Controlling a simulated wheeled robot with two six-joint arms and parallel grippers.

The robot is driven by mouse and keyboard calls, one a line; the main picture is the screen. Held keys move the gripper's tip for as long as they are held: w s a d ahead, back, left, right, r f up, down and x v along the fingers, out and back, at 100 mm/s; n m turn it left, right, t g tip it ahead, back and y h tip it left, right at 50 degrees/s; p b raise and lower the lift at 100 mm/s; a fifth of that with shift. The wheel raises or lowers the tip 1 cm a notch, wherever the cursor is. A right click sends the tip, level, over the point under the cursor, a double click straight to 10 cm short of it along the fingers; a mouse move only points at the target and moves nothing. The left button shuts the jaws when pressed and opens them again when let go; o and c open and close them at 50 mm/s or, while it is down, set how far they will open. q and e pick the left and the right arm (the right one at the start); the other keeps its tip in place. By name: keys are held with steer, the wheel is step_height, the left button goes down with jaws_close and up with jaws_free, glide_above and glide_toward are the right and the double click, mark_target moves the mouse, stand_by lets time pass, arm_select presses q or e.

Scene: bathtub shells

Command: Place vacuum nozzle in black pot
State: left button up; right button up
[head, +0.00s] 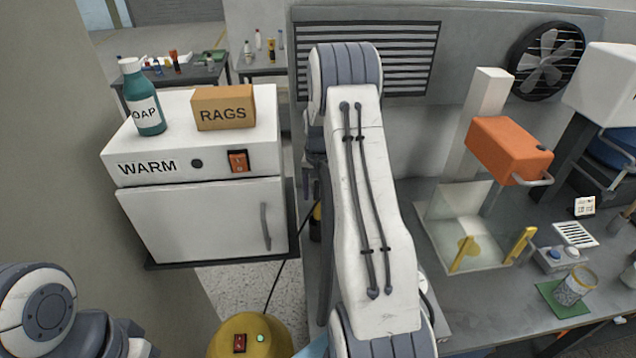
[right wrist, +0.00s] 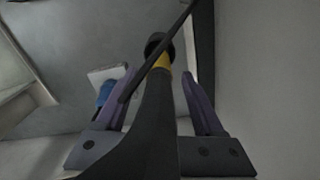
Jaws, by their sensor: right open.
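In the right wrist view, my right gripper (right wrist: 159,78) has its two purple fingers apart. A black tube-like part with a yellow band (right wrist: 163,62) and a dark round end runs between them; it may be the vacuum nozzle. I cannot tell whether the fingers touch it. In the head view, my right arm hides most of that gripper, and a small yellow and black bit shows at the arm's left edge. A yellow rounded body with a red switch (head: 250,338) stands at the bottom, with a thin black line rising from it. I cannot make out a black pot. My left gripper is out of view.
A white WARM cabinet (head: 200,220) at left carries a teal soap bottle (head: 144,105) and a RAGS box (head: 223,107). A grey bench at right holds an orange-headed machine (head: 508,148) and a glass jar (head: 574,286) on a green mat. Speckled floor shows between cabinet and bench.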

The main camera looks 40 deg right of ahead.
step_height(320, 180, up, 6)
steer(key=shift+r+b, duration=0.15)
steer(key=shift+b, duration=0.65)
steer(key=shift+r, duration=0.55)
